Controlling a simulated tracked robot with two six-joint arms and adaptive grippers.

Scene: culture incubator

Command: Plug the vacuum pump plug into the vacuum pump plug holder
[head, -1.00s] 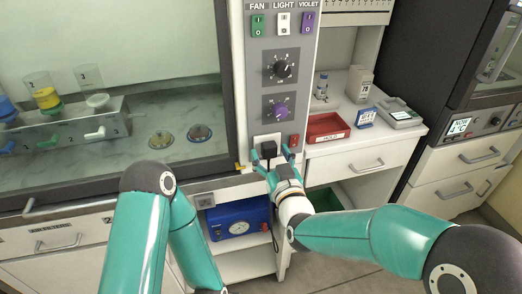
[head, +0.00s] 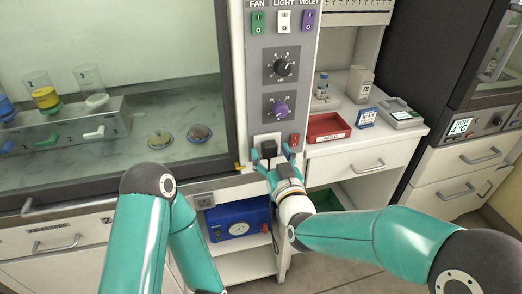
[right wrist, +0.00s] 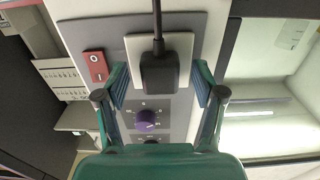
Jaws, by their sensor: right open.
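The black vacuum pump plug (head: 269,148) sits against the white holder plate (head: 260,139) low on the grey control panel. The right wrist view shows the plug (right wrist: 160,74) on the white plate (right wrist: 182,46), with its black cable (right wrist: 157,22) running up the picture. My right gripper (head: 272,158) is open, with one finger on each side of the plug. In the right wrist view gaps show between the plug and both fingers (right wrist: 161,85). The contact face behind the plug is hidden. My left arm (head: 150,220) shows, but its gripper is not visible.
A red switch (head: 294,140) is close to the right finger. A purple knob (head: 280,109) is above the plug. The hood glass is to the left. A blue gauge box (head: 238,220) stands on the shelf below. A red tray (head: 327,128) is on the right-hand counter.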

